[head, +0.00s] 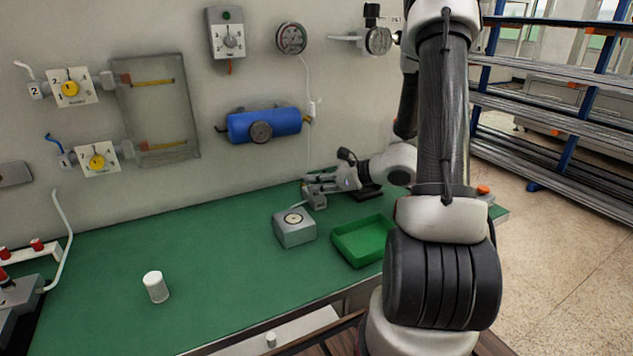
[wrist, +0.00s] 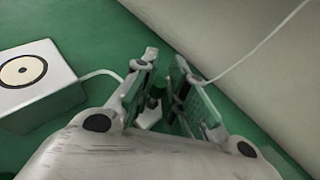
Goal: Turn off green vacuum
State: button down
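My gripper (head: 306,187) is low over the green bench near the wall, with its fingers parted. In the wrist view, the gap between the fingertips (wrist: 164,60) is narrow. A small dark green part on a pale base (wrist: 155,92) shows between and beyond the fingers, partly hidden by them; I cannot tell whether they touch it. A small grey block (head: 317,199) is by the fingertips in the head view. A wall box with a green top mark and a dial (head: 229,40) is high on the wall. No label reading "vacuum" is legible.
A grey box with a round dial (head: 294,232) stands close by, also in the wrist view (wrist: 40,98), with a white cable. A green tray (head: 345,252) is beside it. A white cylinder (head: 156,287) stands at left. A blue tank (head: 264,124) is on the wall.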

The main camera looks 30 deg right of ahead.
jog(key=shift+s, duration=0.1)
jog(key=shift+s+f+n+t+y, duration=0.15)
jog(key=shift+s+n+t+y, duration=0.2)
jog(key=shift+t, duration=0.25)
jog(key=shift+s+n+t+y, duration=0.15)
jog(key=shift+n+t+y, duration=0.15)
jog(key=shift+t, duration=0.3)
jog(key=c, duration=1.5)
grip_release()
jog(key=shift+o, duration=0.2)
jog(key=v, duration=1.2)
jog(key=shift+a, duration=0.1)
